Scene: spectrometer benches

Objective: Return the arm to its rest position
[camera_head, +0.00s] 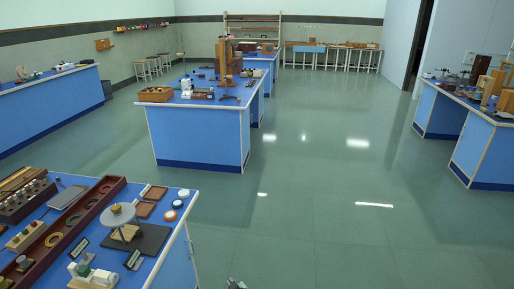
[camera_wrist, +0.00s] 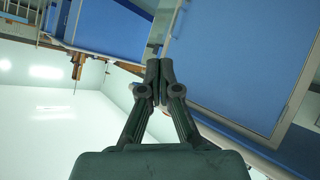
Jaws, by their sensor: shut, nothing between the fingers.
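My gripper (camera_wrist: 159,72) shows in the wrist view, with its dark fingers together and nothing between them. It hangs in free space and touches nothing that I can see. Blue bench panels with pale edges (camera_wrist: 240,70) lie beyond the fingers, tilted in this view. In the head view only a small grey piece, perhaps part of my arm, shows at the bottom edge; the rest of the arm is out of that view.
A blue bench (camera_head: 178,238) crowded with instruments stands at near left. Another blue bench (camera_head: 197,135) stands mid-room, one at far left (camera_head: 50,110) and one at right (camera_head: 490,155). The green floor (camera_head: 320,210) between them is clear.

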